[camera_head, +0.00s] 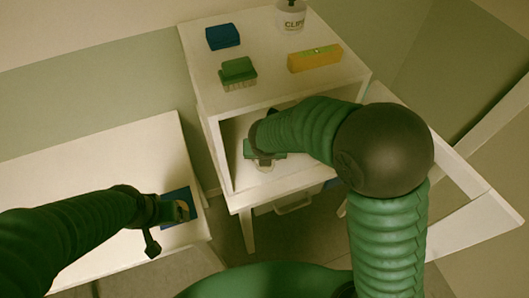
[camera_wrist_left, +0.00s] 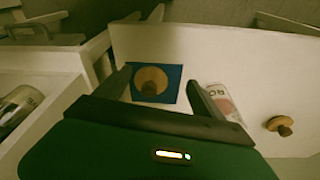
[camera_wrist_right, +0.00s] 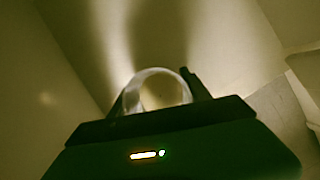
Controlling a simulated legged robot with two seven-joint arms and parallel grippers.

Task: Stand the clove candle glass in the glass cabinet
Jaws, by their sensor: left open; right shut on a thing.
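My right gripper (camera_head: 265,160) is inside the cabinet (camera_head: 228,178) compartment. In the right wrist view it is shut on a clear glass (camera_wrist_right: 158,90), whose round rim shows between the fingers. The glass's label and base are hidden, and contact with the cabinet floor cannot be told. My left gripper (camera_head: 180,210) is open above the left table's right end. In the left wrist view a round wooden lid (camera_wrist_left: 151,78) on a blue mat (camera_wrist_left: 172,74) shows between its fingers. It does not hold the lid.
On the cabinet top stand a blue block (camera_head: 222,37), a green brush (camera_head: 238,72), a yellow box (camera_head: 315,58) and a labelled bottle (camera_head: 291,16). A labelled item (camera_wrist_left: 222,100) and another wooden lid (camera_wrist_left: 280,125) lie beside the mat.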

